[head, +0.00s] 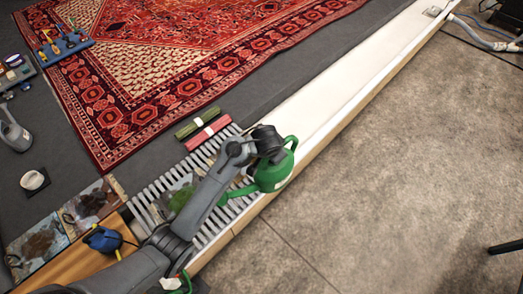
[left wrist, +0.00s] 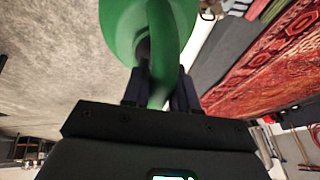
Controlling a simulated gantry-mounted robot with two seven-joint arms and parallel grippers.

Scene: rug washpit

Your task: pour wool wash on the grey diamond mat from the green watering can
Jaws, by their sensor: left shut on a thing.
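The green watering can (head: 273,178) is over the slatted grate and the white ledge in the head view. Its spout points to the lower left. My left gripper (head: 268,147) is shut on its handle; the wrist view shows the green handle (left wrist: 163,45) between the fingers (left wrist: 158,90). I cannot tell if anything flows from the spout. I cannot make out a grey diamond mat for certain. A small mat with a green patch (head: 182,196) lies on the grate, partly hidden by my left arm. My right gripper is not in view.
A red patterned rug (head: 150,70) lies on the dark floor. Green (head: 197,122) and red (head: 208,133) rolls lie beside the grate (head: 148,204). Two stained mats (head: 92,201) (head: 38,245) and a blue object (head: 103,239) are lower left. The long white ledge (head: 340,85) is mostly clear.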

